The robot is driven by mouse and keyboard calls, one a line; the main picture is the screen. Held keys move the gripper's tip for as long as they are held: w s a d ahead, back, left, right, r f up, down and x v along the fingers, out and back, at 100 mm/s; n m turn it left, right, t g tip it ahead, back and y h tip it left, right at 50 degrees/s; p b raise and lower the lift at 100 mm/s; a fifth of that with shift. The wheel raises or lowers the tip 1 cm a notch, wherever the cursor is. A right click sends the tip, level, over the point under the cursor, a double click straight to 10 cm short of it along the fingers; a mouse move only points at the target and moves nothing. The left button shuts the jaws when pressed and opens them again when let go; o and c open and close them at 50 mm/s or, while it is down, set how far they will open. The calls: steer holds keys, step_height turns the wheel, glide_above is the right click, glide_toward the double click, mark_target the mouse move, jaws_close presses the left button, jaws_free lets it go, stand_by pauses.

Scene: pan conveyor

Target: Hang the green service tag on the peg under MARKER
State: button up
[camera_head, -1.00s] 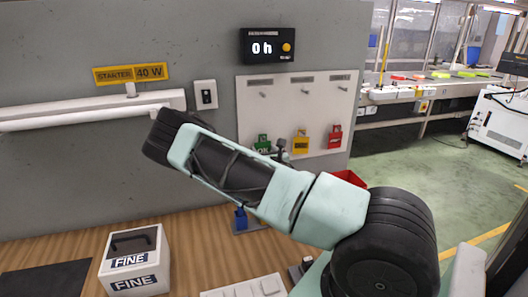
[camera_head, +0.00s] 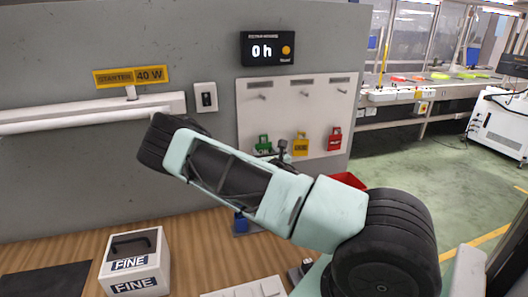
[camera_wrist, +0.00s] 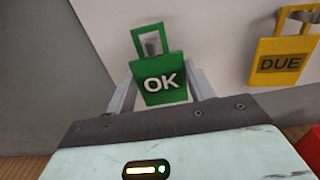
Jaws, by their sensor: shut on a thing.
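The green tag (camera_wrist: 163,84), marked OK, is between the two fingers of my gripper (camera_wrist: 161,76), which is shut on it. Its open loop points up, and a grey peg end (camera_wrist: 152,46) shows inside the loop. In the head view the green tag (camera_head: 263,144) is at the lower left of the white board (camera_head: 287,122), and my arm hides most of the gripper. Three upper pegs stick out under small labels: left (camera_head: 262,97), middle (camera_head: 306,94) and right (camera_head: 343,91). The label words are too small to read.
A yellow tag (camera_head: 300,144), marked DUE in the wrist view (camera_wrist: 281,62), and a red tag (camera_head: 334,140) hang to the right of the green one. A black display (camera_head: 267,48) is above the board. A red bin (camera_head: 349,179) stands below right.

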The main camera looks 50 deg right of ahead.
steer(key=shift+b+v, duration=0.35)
steer(key=shift+v, duration=2.5)
steer(key=shift+s, duration=0.1)
steer(key=shift+r, duration=0.1)
